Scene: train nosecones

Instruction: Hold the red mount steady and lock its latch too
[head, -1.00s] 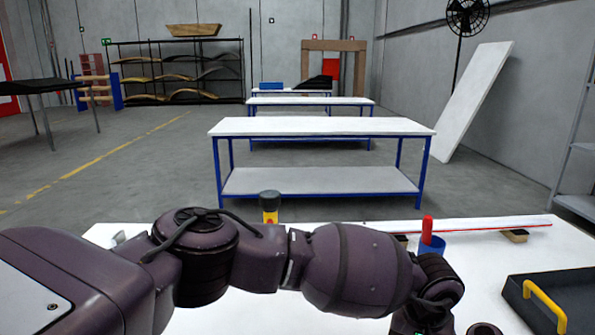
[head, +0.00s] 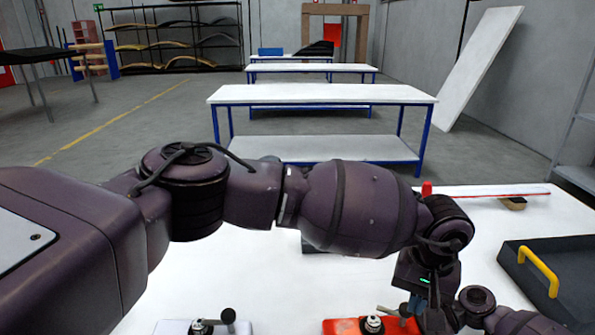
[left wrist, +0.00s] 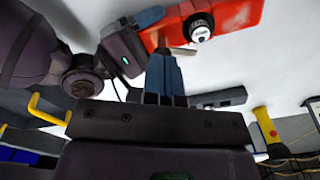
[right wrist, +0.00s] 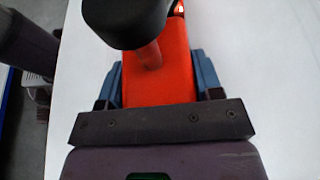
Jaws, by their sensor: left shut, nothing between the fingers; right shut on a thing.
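The red mount (head: 342,327) lies on the white table at the bottom of the head view, cut off by its edge. A round silver-and-black fitting (head: 373,323) sits on it, with a small tan lever (head: 388,311) beside it. The red mount also shows in the left wrist view (left wrist: 240,14). My left gripper (head: 411,306) is shut and empty, its blue fingertips close to the lever; I cannot tell whether they touch. My right gripper (right wrist: 160,80) is shut on the red mount's end (right wrist: 160,85). A black knob on a red stem (right wrist: 125,20) rises there.
A white mount (head: 176,327) with a black-knobbed lever (head: 228,317) lies to the left. A dark tray with a yellow handle (head: 540,270) stands at the right. A red-edged bar (head: 490,193) lies at the back. My left arm hides much of the table's middle.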

